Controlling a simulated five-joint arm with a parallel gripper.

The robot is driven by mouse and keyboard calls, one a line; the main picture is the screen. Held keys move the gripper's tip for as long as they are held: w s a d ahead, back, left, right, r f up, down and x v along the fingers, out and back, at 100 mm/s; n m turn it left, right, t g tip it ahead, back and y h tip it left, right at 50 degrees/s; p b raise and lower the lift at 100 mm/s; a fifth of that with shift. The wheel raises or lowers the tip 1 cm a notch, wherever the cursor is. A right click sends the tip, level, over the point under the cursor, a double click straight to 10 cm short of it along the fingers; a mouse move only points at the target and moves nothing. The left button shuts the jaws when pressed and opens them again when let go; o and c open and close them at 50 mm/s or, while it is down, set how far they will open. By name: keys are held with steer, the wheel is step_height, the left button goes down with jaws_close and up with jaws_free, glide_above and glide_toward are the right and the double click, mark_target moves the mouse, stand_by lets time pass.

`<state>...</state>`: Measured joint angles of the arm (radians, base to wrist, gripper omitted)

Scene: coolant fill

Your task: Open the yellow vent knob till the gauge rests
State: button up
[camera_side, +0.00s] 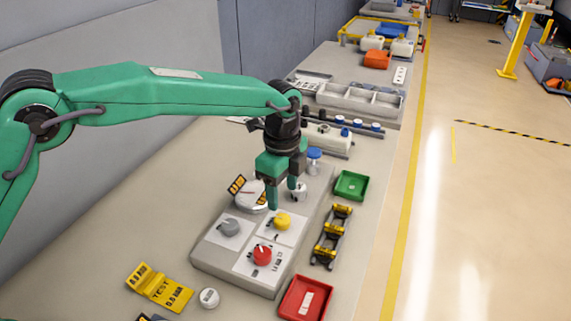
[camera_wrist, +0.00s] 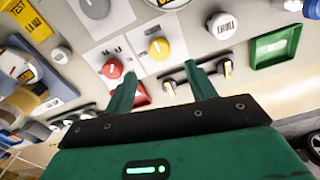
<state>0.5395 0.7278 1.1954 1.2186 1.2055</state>
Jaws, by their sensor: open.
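The yellow vent knob (camera_side: 282,222) sits on a white plate on the grey panel (camera_side: 212,258). It also shows in the wrist view (camera_wrist: 160,48), just beyond my fingertips. A grey knob (camera_side: 230,228) and a red knob (camera_side: 262,256) share the panel. The round white gauge (camera_side: 250,197) stands behind the knobs, partly covered by my gripper; its needle is too small to read. My gripper (camera_side: 283,198) is open and empty, pointing down above the yellow knob and apart from it.
A green tray (camera_side: 351,187), a rack with yellow clips (camera_side: 330,238) and a red tray (camera_side: 304,299) lie right of the panel. A yellow test sign (camera_side: 160,287) and a small white round item (camera_side: 209,298) lie front left. A white cap (camera_side: 299,192) stands near the gauge.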

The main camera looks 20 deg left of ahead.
mark_target(283, 218)
steer(key=shift+f, duration=0.1)
steer(key=shift+f, duration=3.8)
steer(key=c, duration=1)
